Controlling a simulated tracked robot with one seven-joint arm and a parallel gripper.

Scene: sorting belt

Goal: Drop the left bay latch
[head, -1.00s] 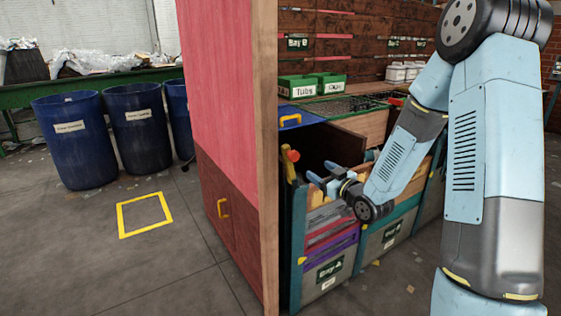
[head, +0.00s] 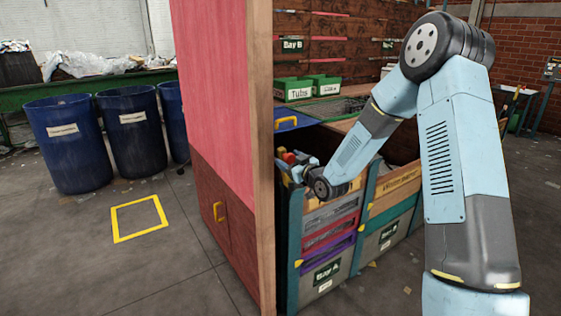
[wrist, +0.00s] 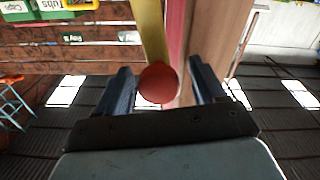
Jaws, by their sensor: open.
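The left bay latch is a yellow lever (wrist: 151,35) with a round red knob (wrist: 157,84). In the head view the red knob (head: 289,157) shows at the upper left corner of the Bay A bin front (head: 325,270), beside the wooden post. My gripper (head: 288,169) is at the latch and covers most of the lever there. In the wrist view my gripper (wrist: 162,86) is open, with the knob between its two fingers. A gap shows on the right of the knob; on the left I cannot tell whether a finger touches it.
A tall red panel (head: 222,90) with a wooden edge post (head: 264,170) stands close left of the bay. A second bin (head: 392,230) is to the right. Green tubs (head: 295,88) stand behind. Blue barrels (head: 132,130) and open floor lie left.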

